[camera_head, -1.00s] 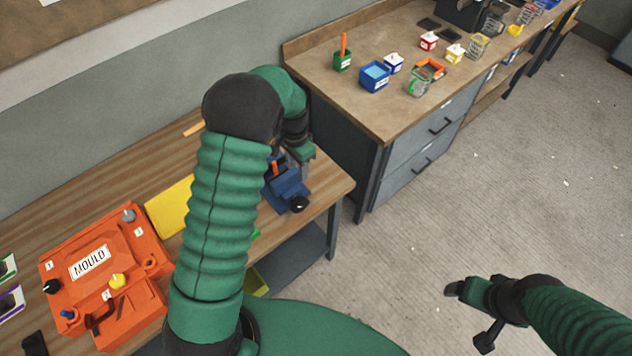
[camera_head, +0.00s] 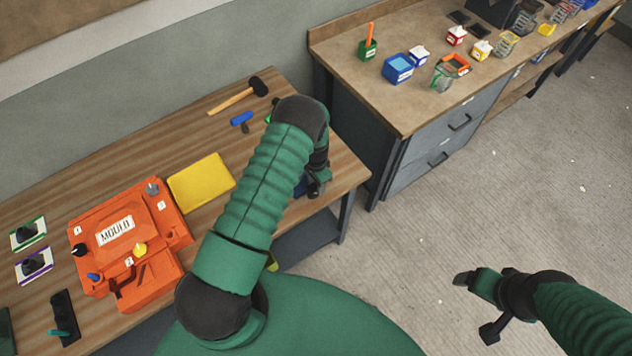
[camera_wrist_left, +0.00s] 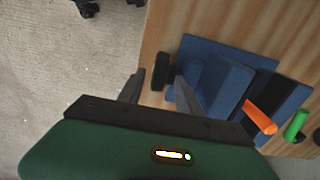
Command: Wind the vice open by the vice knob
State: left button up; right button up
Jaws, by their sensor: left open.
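The blue vice (camera_wrist_left: 220,80) sits at the bench's right end. In the head view my left arm covers most of it, leaving a small blue part (camera_head: 300,187). Its black vice knob (camera_wrist_left: 160,72) shows in the left wrist view, at the vice's left side. My left gripper (camera_wrist_left: 159,80) is open, its fingertips on either side of the knob in that view; I cannot tell whether they touch it. In the head view my left gripper (camera_head: 317,182) is partly hidden. My right gripper (camera_head: 477,305) is open and empty above the floor.
An orange piece (camera_wrist_left: 260,117) and a green piece (camera_wrist_left: 297,125) are close by the vice. The bench also holds an orange mould (camera_head: 125,235), a yellow pad (camera_head: 201,182), a hammer (camera_head: 240,95) and a blue-handled tool (camera_head: 241,120). A second bench (camera_head: 385,105) stands beyond a gap.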

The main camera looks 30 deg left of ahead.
aim_at(308, 194)
pick_arm(q)
jog(key=shift+c, duration=0.2)
grip_shut()
jog(key=shift+s, duration=0.1)
jog(key=shift+s+a+f+t+h+b, duration=0.1)
jog(key=shift+s+a+t+h+b, duration=0.15)
jog(key=shift+t+b, duration=0.3)
jog(key=shift+s+a+f+t+h+b, duration=0.1)
jog(key=shift+s+t+h+b, duration=0.15)
jog(key=shift+t+b, duration=0.3)
jog(key=s+f+t+h+b, duration=0.1)
jog(key=t+b, duration=0.2)
jog(key=b, duration=0.2)
jog(key=s+f+t+h+b, duration=0.1)
jog(key=t+b, duration=0.2)
jog(key=b, duration=0.3)
jog(key=s+a+f+t+h+b, duration=0.1)
jog(key=t+b, duration=0.2)
jog(key=b, duration=0.3)
jog(key=shift+s, duration=0.15)
jog(key=shift+s+h+b, duration=0.1)
jog(key=shift+h+b, duration=0.3)
jog(key=shift+b, duration=0.55)
jog(key=shift+r, duration=0.1)
